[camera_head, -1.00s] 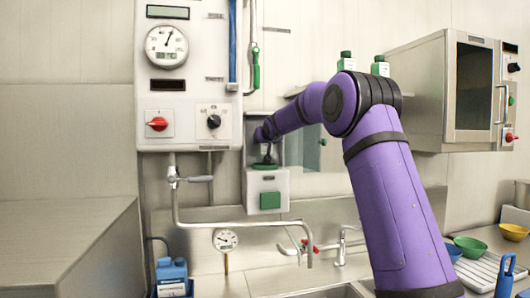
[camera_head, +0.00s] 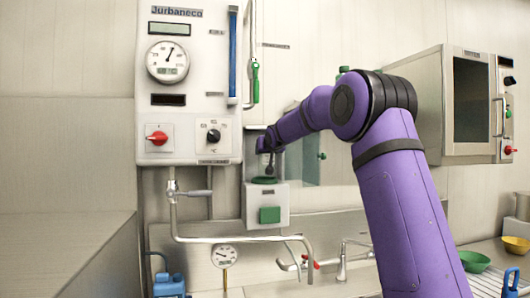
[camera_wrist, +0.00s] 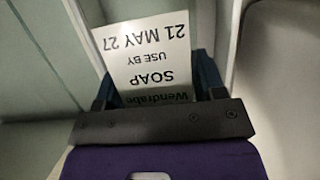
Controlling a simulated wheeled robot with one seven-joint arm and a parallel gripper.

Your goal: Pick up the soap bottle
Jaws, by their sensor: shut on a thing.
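The soap bottle shows in the wrist view as a white label (camera_wrist: 155,55) reading "SOAP", upside down in the picture. It lies between the dark fingers of my gripper (camera_wrist: 155,92), which is shut on it. The rest of the bottle is mostly hidden. In the head view my gripper (camera_head: 268,160) is at the small wall unit with a green square (camera_head: 269,214), just above its lower box. It is small and dark there, and I cannot make out the bottle in that view.
A wall control panel (camera_head: 188,85) stands left of my gripper, with a pipe (camera_head: 235,239) below. A wall cabinet (camera_head: 427,110) is at the right. A blue bottle (camera_head: 169,285) stands low left. Green (camera_head: 472,261) and yellow (camera_head: 516,245) bowls sit at the right.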

